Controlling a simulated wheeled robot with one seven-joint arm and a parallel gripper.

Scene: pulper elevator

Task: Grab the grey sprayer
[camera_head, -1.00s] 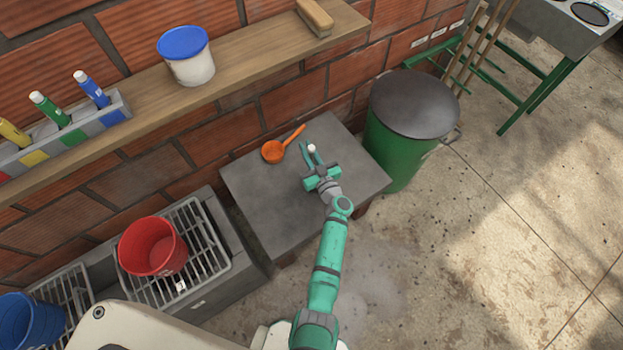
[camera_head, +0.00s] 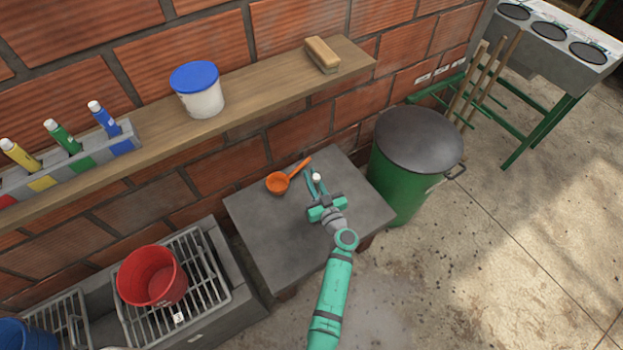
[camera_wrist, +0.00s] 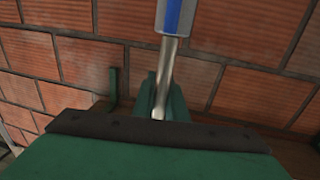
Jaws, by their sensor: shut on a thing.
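My gripper (camera_head: 313,184) is over the grey table (camera_head: 262,231), near its back edge. It is shut on a slim thing that I take to be the grey sprayer (camera_wrist: 176,18). In the wrist view its pale grey body with a blue stripe is at the top, and a metal stem runs down between my green fingers. The sprayer stands roughly upright in that view. In the head view only its small white tip (camera_head: 316,177) shows; my fingers hide the rest. I cannot tell whether it touches the table.
An orange ladle (camera_head: 277,183) lies just left of my gripper. A lidded green bin (camera_head: 398,185) stands right of the table. A shelf (camera_head: 262,98) with a white tub (camera_head: 200,97), a brush (camera_head: 322,54) and colored tubes runs behind. A red bucket (camera_head: 152,277) is at left.

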